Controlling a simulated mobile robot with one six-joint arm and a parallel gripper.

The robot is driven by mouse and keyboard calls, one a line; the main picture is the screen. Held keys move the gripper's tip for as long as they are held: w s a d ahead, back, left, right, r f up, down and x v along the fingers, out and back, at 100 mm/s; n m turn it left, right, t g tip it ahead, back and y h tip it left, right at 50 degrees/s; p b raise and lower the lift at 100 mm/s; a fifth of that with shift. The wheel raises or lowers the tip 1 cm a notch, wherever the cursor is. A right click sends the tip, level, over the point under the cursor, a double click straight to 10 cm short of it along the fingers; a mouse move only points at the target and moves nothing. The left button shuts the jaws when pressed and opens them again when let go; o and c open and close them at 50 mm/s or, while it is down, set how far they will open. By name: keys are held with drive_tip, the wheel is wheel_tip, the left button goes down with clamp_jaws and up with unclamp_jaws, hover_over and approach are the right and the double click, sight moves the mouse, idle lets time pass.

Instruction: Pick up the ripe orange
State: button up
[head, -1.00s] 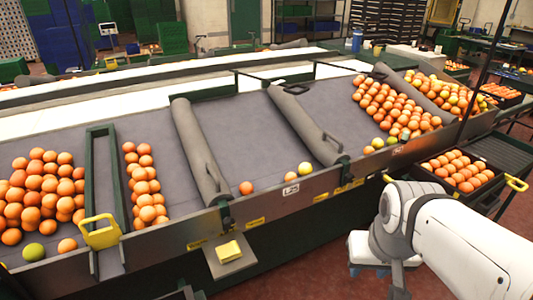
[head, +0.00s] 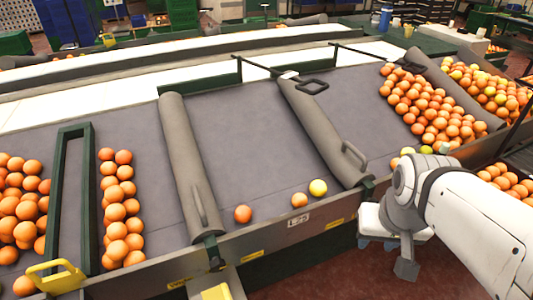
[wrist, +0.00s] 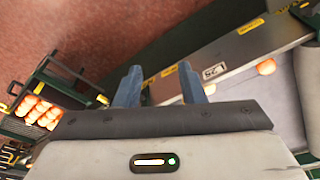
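Two oranges lie apart from the piles at the low front edge of the middle grey sorting bay: one orange (head: 243,214) at left, another orange (head: 300,200) at right. A yellow-green fruit (head: 318,187) sits close behind the right one. The frames do not single out one as the ripe orange. My gripper (wrist: 159,67) is open and empty, its two blue fingers apart. An orange (wrist: 266,67) also shows in the wrist view, right of the fingers.
Grey padded rollers (head: 190,160) and (head: 322,130) flank the middle bay. A metal front rail (head: 270,230) bounds the table. Piled oranges (head: 425,105) lie at right and more (head: 118,205) at left. The middle bay's upper area is bare.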

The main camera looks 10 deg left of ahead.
drive_tip(key=shift+o, duration=0.4)
drive_tip(key=shift+a, duration=0.1)
drive_tip(key=shift+o, duration=0.7)
drive_tip(key=shift+w+a+f, duration=0.1)
drive_tip(key=shift+w+a, duration=0.1)
drive_tip(key=shift+w, duration=0.05)
drive_tip(key=o, duration=0.3)
drive_tip(key=w+a+f+n+y+b, duration=0.1)
drive_tip(key=w+a+f+b, duration=0.4)
drive_tip(key=w+a, duration=0.5)
drive_tip(key=shift+w+a+f+t, duration=0.25)
drive_tip(key=shift+a+f+t, duration=0.15)
drive_tip(key=shift+a+f, duration=0.2)
drive_tip(key=y+b, duration=0.2)
drive_tip(key=b, duration=0.2)
hover_over(244, 212)
drive_tip(key=s+d, duration=0.2)
wheel_tip(244, 212, down, 8)
drive_tip(key=shift+t, duration=0.3)
drive_tip(key=x, duration=0.7)
drive_tip(key=shift+a+f+b, duration=0.2)
drive_tip(key=shift+f+b, duration=0.15)
